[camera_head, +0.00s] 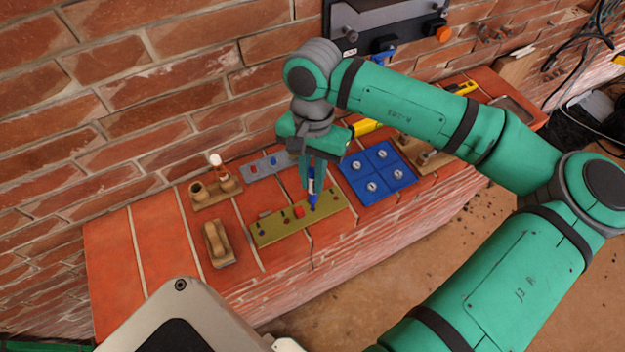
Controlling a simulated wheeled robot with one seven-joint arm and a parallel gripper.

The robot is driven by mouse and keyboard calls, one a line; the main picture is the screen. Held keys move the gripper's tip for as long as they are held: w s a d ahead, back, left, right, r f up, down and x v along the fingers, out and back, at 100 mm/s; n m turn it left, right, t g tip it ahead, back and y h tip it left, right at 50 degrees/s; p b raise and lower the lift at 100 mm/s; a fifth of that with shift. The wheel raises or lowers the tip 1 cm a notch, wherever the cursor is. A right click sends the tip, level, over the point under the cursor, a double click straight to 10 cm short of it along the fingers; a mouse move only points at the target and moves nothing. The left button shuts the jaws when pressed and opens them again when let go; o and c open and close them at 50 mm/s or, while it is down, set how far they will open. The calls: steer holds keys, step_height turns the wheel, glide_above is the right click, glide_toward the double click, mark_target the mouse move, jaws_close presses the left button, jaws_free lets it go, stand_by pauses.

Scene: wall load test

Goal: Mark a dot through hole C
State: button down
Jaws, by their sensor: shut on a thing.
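An olive-green plate (266,234) lies on the brick ledge, with several small dark and red spots along it. The letters at its holes are too small to read, so I cannot tell which one is C. My gripper (313,174) points down over the right half of the plate. It is shut on a blue and white marker (311,187), held roughly upright. The marker's lower end is at or just above the plate; I cannot tell whether it touches. The fingers hide the marker's upper part.
A blue panel (392,186) with several round fittings lies right of the plate. A grey strip (262,167) lies behind it. A wooden holder (203,199) and a wooden block (217,244) stand to the left. The brick wall (150,80) rises behind; the ledge's left end is clear.

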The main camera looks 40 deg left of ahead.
mark_target(312, 173)
steer(key=shift+r, duration=2)
